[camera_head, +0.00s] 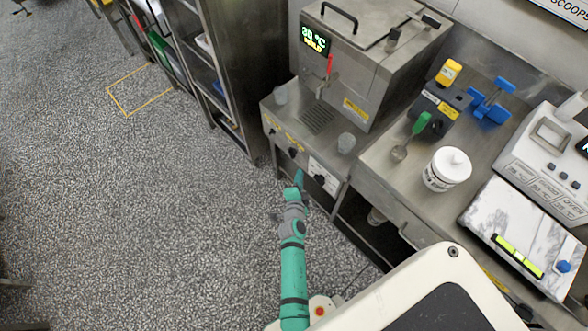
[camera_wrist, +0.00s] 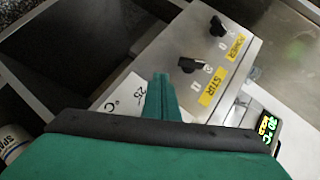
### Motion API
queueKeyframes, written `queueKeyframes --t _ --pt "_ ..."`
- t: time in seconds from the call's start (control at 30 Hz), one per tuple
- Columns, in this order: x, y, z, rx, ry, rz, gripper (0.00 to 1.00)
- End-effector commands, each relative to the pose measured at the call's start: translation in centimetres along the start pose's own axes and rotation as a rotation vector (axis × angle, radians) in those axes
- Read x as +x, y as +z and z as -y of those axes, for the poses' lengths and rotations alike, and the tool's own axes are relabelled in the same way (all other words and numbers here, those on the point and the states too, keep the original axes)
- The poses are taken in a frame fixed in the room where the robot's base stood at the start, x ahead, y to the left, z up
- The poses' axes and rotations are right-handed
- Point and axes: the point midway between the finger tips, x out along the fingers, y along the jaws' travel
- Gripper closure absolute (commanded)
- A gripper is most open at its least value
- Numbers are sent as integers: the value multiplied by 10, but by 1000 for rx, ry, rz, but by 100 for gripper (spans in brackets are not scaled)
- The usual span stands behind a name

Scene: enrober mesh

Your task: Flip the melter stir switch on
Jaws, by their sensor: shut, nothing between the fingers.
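The melter (camera_head: 372,75) is a steel machine with a lit display (camera_head: 315,39) at the back of the steel counter. Its stir switch (camera_head: 292,152) is a black rotary knob on the front panel. In the wrist view the stir switch (camera_wrist: 192,65) sits beside a yellow STIR label (camera_wrist: 211,88). Whether it points to on or off is too small to tell. My gripper (camera_head: 299,176) is green, in front of the panel and just below the stir switch. In the wrist view my gripper (camera_wrist: 160,82) is shut and empty, its tips apart from the knob.
A similar power knob (camera_wrist: 217,26) sits beyond the stir switch, by a POWER label (camera_wrist: 236,46). Another dial (camera_head: 320,180) is on a white plate right of my gripper. A white lidded pot (camera_head: 447,169) and a green-handled scoop (camera_head: 410,138) are on the counter.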

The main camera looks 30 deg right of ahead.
Motion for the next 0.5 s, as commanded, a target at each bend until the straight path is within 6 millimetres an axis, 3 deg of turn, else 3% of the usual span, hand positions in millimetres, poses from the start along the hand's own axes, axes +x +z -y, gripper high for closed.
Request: queueKeyframes --t 0.23,0.5 --pt "-44 9 -14 -4 1 11 100" --pt "-70 12 -22 -7 0 14 100"
